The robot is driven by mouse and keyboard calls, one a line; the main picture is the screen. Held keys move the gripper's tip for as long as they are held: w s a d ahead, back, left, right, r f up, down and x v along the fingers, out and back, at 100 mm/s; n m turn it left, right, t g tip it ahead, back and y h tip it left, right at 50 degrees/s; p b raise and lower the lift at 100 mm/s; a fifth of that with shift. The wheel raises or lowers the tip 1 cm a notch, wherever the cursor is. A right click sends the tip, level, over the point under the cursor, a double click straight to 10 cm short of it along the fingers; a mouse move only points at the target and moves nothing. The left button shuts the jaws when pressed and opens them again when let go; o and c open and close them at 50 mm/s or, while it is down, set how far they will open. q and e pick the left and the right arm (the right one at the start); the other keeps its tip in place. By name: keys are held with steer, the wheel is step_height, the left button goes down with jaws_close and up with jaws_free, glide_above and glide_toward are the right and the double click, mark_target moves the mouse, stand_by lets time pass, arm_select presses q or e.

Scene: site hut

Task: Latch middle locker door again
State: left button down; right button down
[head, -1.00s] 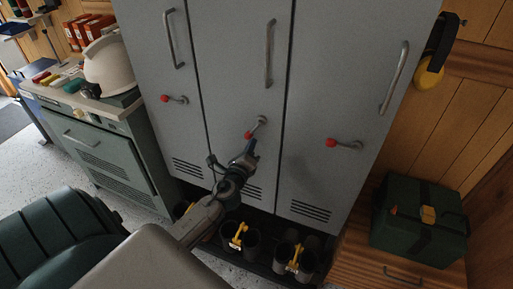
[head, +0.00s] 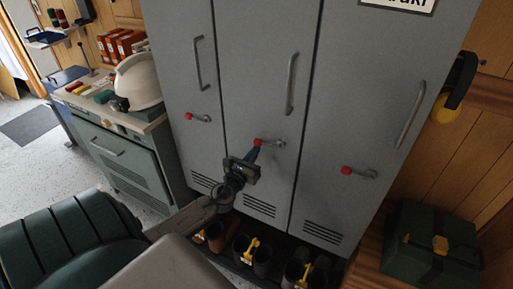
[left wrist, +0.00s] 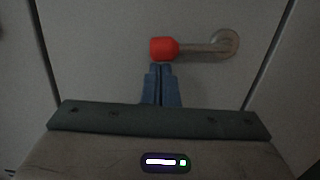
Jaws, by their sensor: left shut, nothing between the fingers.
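The middle locker door (head: 262,95) is grey and appears flush with its neighbours. Its latch lever (head: 269,142) has a red knob (head: 258,142) pointing left and lies about level, like the levers on the doors beside it. In the left wrist view the red knob (left wrist: 163,48) sits left of the round pivot (left wrist: 227,42). My left gripper (head: 255,150) is shut and empty, its blue fingertips (left wrist: 160,67) just beneath the knob; I cannot tell whether they touch it. My right gripper is not in view.
The left locker latch (head: 198,117) and right locker latch (head: 359,172) are on either side. Boots (head: 262,262) stand below the lockers. A green case (head: 428,250) is at right, and a counter with a white helmet (head: 138,82) at left.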

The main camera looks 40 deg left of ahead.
arm_select(q)
steer(key=shift+a+r+m+p, duration=0.2)
steer(key=shift+r+m+p, duration=0.25)
steer(key=shift+m, duration=0.35)
